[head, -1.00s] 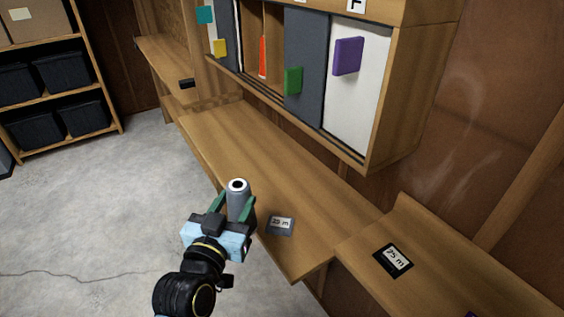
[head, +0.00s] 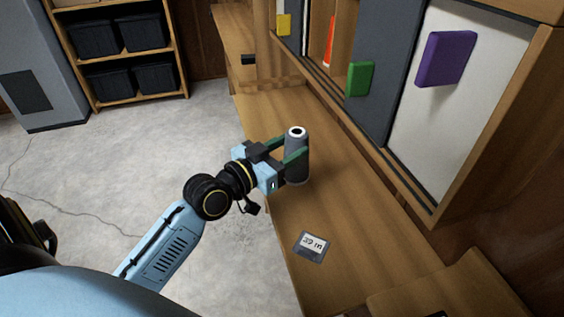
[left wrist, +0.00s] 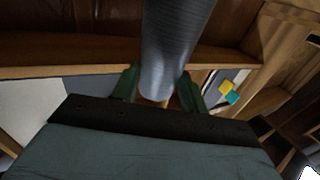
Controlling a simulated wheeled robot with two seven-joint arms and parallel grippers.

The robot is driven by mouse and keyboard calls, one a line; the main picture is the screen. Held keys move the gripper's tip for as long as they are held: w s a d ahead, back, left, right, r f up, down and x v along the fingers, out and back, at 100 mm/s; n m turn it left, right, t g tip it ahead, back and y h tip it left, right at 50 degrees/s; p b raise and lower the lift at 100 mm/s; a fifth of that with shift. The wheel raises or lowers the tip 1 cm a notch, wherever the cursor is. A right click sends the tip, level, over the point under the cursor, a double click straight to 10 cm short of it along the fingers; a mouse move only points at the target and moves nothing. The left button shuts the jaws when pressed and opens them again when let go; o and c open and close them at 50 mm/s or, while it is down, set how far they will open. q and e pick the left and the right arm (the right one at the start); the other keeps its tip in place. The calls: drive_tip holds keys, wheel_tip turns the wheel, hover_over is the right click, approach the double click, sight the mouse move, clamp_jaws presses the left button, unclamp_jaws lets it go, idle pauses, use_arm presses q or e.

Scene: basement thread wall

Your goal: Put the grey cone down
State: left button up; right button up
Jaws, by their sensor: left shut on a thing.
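The grey cone (head: 296,158) is a tapered grey spool with a pale ring and dark hole at its top. It stands upright at the left edge of the wooden bench (head: 350,215). My left gripper (head: 293,153) is shut on it, with green fingers on either side. In the left wrist view the cone (left wrist: 172,45) shows between the two green fingers (left wrist: 160,88). I cannot tell whether its base touches the bench top. My right gripper is not in view.
A grey "39 m" tag (head: 312,246) lies on the bench nearer me. The wall cabinet with a purple block (head: 446,58) and a green block (head: 360,79) overhangs the right side. An orange cone (head: 329,42) stands inside it. Bench beyond the gripper is clear.

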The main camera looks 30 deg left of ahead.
use_arm(q)
drive_tip(key=shift+w+a+r+h, duration=0.3)
drive_tip(key=shift+w+a, duration=0.05)
drive_tip(key=shift+a, duration=0.2)
drive_tip(key=shift+w+a+r+m, duration=0.1)
drive_tip(key=shift+a+r+m, duration=0.1)
drive_tip(key=shift+a+m, duration=0.1)
drive_tip(key=shift+h, duration=0.3)
wheel_tip(320, 180, down, 10)
drive_tip(key=b, duration=0.4)
drive_tip(key=shift+w+a+r+b, duration=0.1)
drive_tip(key=shift+a+b, duration=0.05)
drive_tip(key=shift+b, duration=0.15)
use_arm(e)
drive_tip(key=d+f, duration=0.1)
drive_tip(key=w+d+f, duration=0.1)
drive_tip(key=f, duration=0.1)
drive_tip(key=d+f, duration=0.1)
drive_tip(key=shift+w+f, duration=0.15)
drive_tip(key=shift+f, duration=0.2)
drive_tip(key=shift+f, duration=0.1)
